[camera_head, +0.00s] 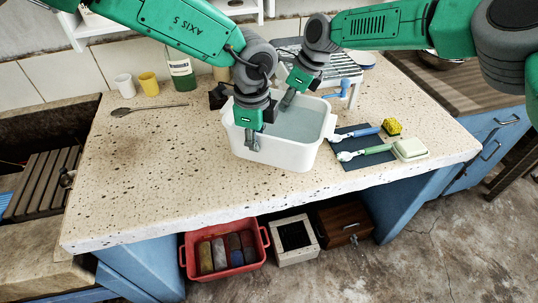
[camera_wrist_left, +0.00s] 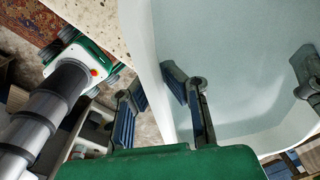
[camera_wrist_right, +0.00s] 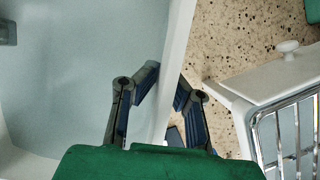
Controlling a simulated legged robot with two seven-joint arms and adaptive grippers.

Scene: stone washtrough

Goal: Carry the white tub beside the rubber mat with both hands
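The white tub (camera_head: 270,152) stands upright near the front of the speckled counter, with a pale, smooth inside. My left gripper (camera_head: 253,140) is at its near left rim; in the left wrist view its fingers (camera_wrist_left: 153,78) straddle the tub wall (camera_wrist_left: 143,30), one inside and one outside, close against it. My right gripper (camera_head: 288,100) is at the far rim; in the right wrist view its fingers (camera_wrist_right: 168,76) close on the tub wall (camera_wrist_right: 182,30) from both sides. The dark rubber mat (camera_head: 349,164) lies right of the tub; the arms hide part of the rim.
On the mat lie a blue-handled brush (camera_head: 358,134) and a green-handled brush (camera_head: 365,152). A yellow sponge (camera_head: 392,127) and a soap dish (camera_head: 410,149) are to the right. A wire rack (camera_head: 343,68) stands behind. The counter's left part is mostly clear.

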